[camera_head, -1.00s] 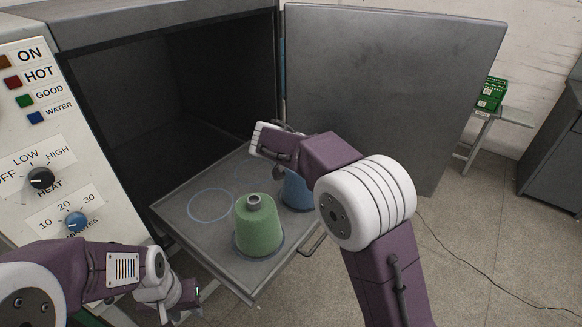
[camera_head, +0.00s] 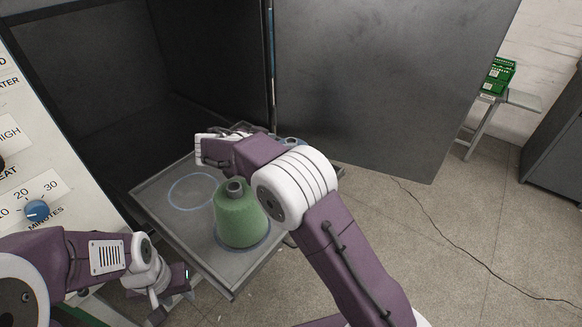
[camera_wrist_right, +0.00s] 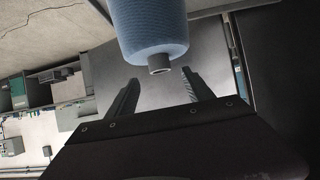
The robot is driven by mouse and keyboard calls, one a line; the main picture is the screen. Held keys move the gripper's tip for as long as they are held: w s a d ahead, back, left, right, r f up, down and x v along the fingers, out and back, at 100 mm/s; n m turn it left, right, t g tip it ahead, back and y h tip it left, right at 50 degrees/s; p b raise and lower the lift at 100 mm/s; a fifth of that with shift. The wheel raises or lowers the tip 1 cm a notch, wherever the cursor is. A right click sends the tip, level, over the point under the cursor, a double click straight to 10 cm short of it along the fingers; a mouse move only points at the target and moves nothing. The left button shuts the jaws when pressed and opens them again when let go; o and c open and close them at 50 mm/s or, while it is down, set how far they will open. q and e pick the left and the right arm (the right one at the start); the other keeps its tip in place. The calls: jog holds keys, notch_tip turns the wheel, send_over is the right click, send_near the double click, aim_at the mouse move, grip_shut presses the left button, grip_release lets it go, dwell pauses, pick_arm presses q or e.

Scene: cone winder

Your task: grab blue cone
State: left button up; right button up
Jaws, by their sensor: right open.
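The blue cone (camera_wrist_right: 150,28) shows in the right wrist view at the top centre, its narrow grey tip pointing toward the gap between the fingers. My right gripper (camera_wrist_right: 160,88) is open and empty, with a finger on either side below the tip. In the head view my right arm hides nearly all of the blue cone, and the right fingertips are not clear. A green cone (camera_head: 240,216) stands upright on the grey tray (camera_head: 222,277), in front of my right arm. My left gripper (camera_head: 178,284) is low at the left, near the tray's front; its jaw state is unclear.
The dark open chamber (camera_head: 110,85) lies behind the tray, with its large grey door (camera_head: 385,80) open at the right. The control panel (camera_head: 40,165) stands at the left. A green crate (camera_head: 498,75) rests on a side stand. Floor at the right is mostly clear.

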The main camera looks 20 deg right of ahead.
aim_at(290, 140)
jog(key=x, duration=0.5)
jog(key=shift+f+p, duration=0.25)
jog(key=shift+p, duration=0.05)
jog(key=c, duration=0.3)
grip_shut()
dwell(0.7)
jog(key=shift+r, duration=0.15)
